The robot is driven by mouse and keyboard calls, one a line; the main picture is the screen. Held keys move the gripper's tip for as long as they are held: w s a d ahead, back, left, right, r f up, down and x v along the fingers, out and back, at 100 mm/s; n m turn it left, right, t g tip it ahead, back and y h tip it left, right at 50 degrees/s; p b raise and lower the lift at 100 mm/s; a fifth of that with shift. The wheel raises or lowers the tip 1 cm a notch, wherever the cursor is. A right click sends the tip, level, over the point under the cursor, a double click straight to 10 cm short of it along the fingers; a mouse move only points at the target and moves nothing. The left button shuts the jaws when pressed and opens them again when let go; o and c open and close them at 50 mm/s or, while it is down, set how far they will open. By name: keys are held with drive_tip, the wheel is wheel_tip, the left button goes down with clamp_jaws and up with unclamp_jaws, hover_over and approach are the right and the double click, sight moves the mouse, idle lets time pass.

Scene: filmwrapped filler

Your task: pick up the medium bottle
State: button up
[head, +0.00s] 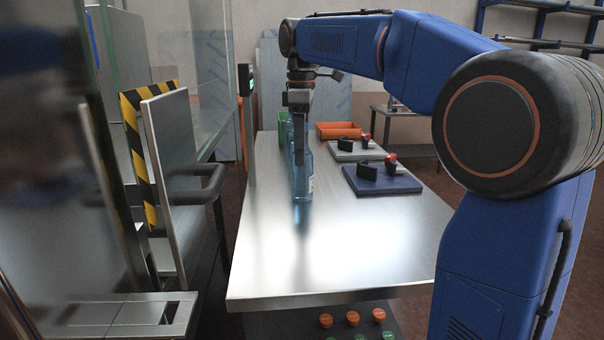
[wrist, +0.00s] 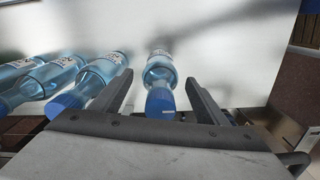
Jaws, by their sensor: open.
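A clear blue bottle (head: 302,182) stands upright on the metal table, below my gripper (head: 300,128) in the head view. In the wrist view, a bottle with a blue cap (wrist: 160,72) lies between the two spread fingers of my gripper (wrist: 158,84), with a gap on both sides. My gripper is open and holds nothing. More blue bottles (wrist: 100,72) stand to the left of the fingers in the wrist view, the nearest close beside the left finger. I cannot tell from size which one is the medium bottle.
The metal table (head: 335,245) is bare in front of the bottle. A blue board (head: 385,181) and a grey board (head: 357,150) with small fixtures lie to the right. An orange bin (head: 338,130) and a green bin (head: 282,133) sit behind. A glass-walled machine stands left.

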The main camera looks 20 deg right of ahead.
drive_tip(key=shift+f, duration=1.55)
drive_tip(key=c, duration=1.5)
drive_tip(key=shift+o, duration=0.2)
drive_tip(key=shift+r, duration=0.1)
